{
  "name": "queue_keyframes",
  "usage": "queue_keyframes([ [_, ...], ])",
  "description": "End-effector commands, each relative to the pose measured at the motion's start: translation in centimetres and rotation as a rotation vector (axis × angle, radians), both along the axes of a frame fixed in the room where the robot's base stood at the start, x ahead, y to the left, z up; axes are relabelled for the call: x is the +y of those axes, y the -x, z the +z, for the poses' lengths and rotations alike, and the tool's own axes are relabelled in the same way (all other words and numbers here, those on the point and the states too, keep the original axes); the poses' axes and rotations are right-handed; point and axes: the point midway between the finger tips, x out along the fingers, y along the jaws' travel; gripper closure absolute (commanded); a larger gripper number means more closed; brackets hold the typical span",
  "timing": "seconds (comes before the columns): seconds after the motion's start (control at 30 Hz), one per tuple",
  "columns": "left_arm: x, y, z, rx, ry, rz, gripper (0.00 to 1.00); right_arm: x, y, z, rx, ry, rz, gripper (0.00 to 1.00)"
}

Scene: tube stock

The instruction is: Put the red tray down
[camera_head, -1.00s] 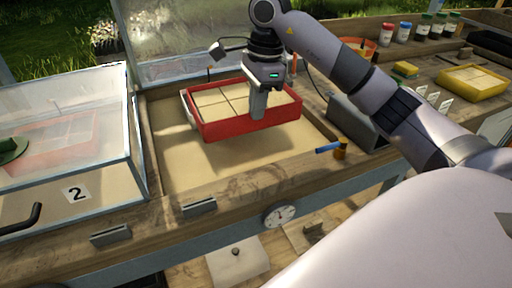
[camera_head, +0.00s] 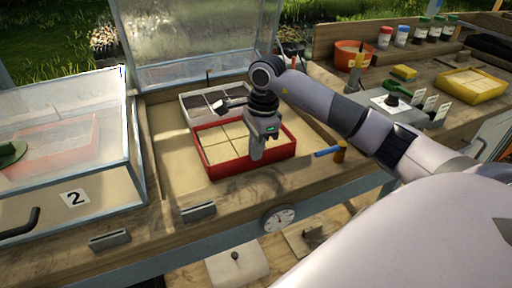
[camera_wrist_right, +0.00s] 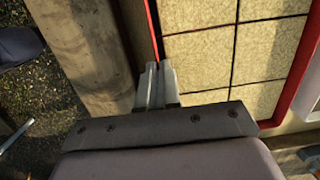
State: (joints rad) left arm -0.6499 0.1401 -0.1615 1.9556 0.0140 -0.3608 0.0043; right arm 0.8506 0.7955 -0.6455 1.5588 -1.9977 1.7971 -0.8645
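The red tray (camera_head: 231,170) has several pale, sandy square cells. It sits inside the open wooden bed (camera_head: 168,178), near its front rail, and looks level. I cannot tell whether its underside touches the bed floor. My right gripper (camera_head: 256,153) is at the tray's front wall, with its fingers shut on the rim. In the right wrist view the fingers (camera_wrist_right: 156,88) meet the red wall (camera_wrist_right: 152,28), with the cells beside them. My left gripper is not in view.
A grey tray with dark cells (camera_head: 191,108) stands directly behind the red tray. A blue-handled tool (camera_head: 326,152) lies on the right rail. A closed glass-lidded bed marked 2 (camera_head: 75,197) is at the left. A yellow tray (camera_head: 470,86) stands far right. Bare bed floor shows left of the red tray.

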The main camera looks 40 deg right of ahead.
Motion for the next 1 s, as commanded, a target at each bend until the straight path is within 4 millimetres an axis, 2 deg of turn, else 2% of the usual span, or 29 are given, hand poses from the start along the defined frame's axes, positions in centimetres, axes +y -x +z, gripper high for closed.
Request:
queue_keyframes([
  [0.17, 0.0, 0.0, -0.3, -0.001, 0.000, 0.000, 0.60, 0.0, -0.1, -0.2, -0.005, -0.001, -0.001, 1.00],
  [0.2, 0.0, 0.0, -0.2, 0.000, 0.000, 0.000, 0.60, 0.0, 0.0, -0.2, 0.000, 0.000, 0.000, 0.84],
  [0.23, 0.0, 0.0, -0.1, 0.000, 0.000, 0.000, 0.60, 0.0, 0.0, -0.2, 0.000, 0.000, 0.000, 0.74],
  [0.27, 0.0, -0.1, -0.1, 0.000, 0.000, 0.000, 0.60, 0.0, 0.0, -0.2, 0.000, 0.000, 0.000, 0.72],
  [0.63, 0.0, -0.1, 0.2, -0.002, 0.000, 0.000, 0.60, 0.0, 0.0, 0.3, 0.000, 0.000, 0.000, 0.72],
  [0.77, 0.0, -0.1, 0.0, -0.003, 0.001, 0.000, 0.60, -0.3, 0.0, 2.2, -0.005, 0.001, -0.002, 0.72],
  [1.0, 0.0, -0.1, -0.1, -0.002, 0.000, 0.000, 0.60, -0.9, 0.2, 7.4, -0.006, 0.001, -0.002, 0.72],
])
